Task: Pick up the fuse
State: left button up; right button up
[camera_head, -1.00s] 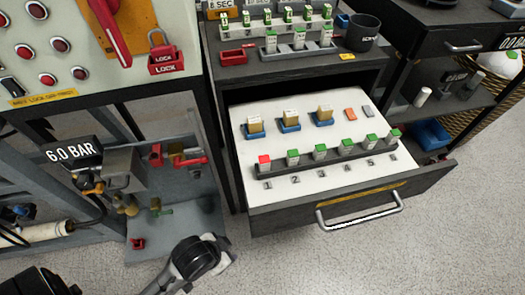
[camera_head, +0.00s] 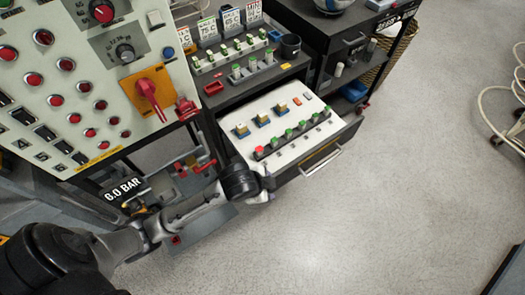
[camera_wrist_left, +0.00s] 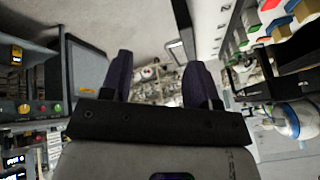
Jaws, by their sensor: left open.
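An open drawer (camera_head: 262,148) holds a row of upright fuses (camera_head: 288,134) on a dark rail. The leftmost fuse (camera_head: 259,152) has a red top and the others have green tops. Part of this row (camera_wrist_left: 265,28) shows at the upper right in the left wrist view. My left gripper (camera_head: 268,182) is beside the drawer's left front corner in the head view, partly hidden by my wrist. In the left wrist view my left gripper (camera_wrist_left: 160,75) has its two dark fingers apart with nothing between them. My right gripper is not in view.
More green-topped fuses (camera_head: 237,72) stand on the cabinet top, near a red tray (camera_head: 213,88) and a dark cup (camera_head: 290,46). The drawer handle (camera_head: 320,162) sticks out in front. A control panel (camera_head: 75,85) stands at left.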

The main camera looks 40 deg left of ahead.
pick_arm(q)
jog(key=w+m+g, duration=0.1)
jog(key=w+m, duration=0.2)
notch_tip(320, 180, up, 4)
jog(key=m+g+y+p, duration=0.1)
jog(key=m+g+p, duration=0.4)
jog(key=m, duration=0.4)
send_over(259, 149)
jog(key=f, duration=0.4)
jog(key=f+b, duration=0.1)
jog(key=f, duration=0.3)
jog(key=shift+s, duration=0.2)
jog(key=f, duration=0.3)
jog(key=f+b, duration=0.1)
jog(key=shift+w+f, duration=0.2)
jog(key=shift+w, duration=0.05)
jog(key=shift+f, duration=0.35)
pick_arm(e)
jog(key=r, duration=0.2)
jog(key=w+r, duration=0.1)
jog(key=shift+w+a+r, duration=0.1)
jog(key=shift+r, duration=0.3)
pick_arm(q)
jog(key=shift+c, duration=0.4)
